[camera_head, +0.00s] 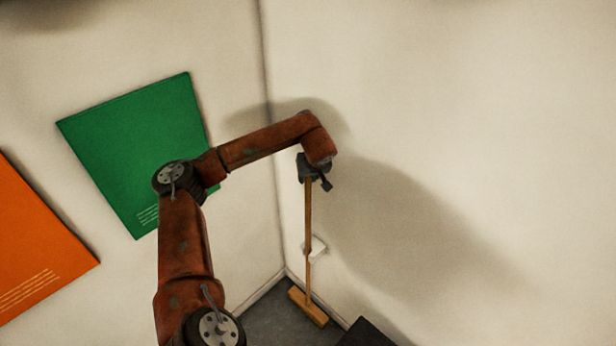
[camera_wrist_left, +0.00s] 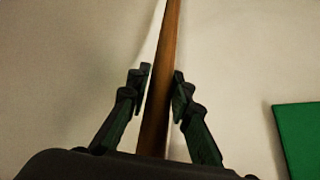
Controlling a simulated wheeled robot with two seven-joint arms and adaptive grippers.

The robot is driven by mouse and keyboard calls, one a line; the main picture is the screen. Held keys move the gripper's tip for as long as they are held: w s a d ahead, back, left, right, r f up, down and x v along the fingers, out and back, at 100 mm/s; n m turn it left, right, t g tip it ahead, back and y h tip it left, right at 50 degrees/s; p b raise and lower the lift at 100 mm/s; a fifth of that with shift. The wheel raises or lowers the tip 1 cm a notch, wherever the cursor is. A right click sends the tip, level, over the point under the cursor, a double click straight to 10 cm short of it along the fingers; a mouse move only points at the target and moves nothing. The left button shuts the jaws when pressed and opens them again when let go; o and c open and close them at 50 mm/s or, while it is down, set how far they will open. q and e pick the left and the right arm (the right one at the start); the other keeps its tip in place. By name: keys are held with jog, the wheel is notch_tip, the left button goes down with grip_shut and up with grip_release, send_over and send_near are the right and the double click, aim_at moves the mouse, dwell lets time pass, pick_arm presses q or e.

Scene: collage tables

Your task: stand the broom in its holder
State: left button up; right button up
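The broom (camera_head: 308,225) hangs or stands nearly upright near the room corner, with a thin wooden handle and a block-shaped head (camera_head: 308,307) low by the floor. I cannot tell whether the head touches the floor. My left gripper (camera_head: 316,175) is at the top of the handle. The small white holder (camera_head: 317,246) is on the right wall. The handle passes across it; whether it is inside or just in front is unclear. My right gripper is out of view.
A green panel (camera_head: 130,150) and an orange panel (camera_head: 35,245) are on the left wall; the green one also shows in the left wrist view (camera_wrist_left: 300,140). A dark object (camera_head: 365,335) is at the bottom edge. The right wall is otherwise bare.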

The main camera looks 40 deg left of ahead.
pick_arm(q)
jog(key=o, duration=0.4)
jog(key=shift+c, duration=0.2)
jog(key=shift+r, duration=0.15)
jog(key=b+v, duration=0.1)
jog(key=v, duration=1.1)
jog(key=shift+d, duration=0.15)
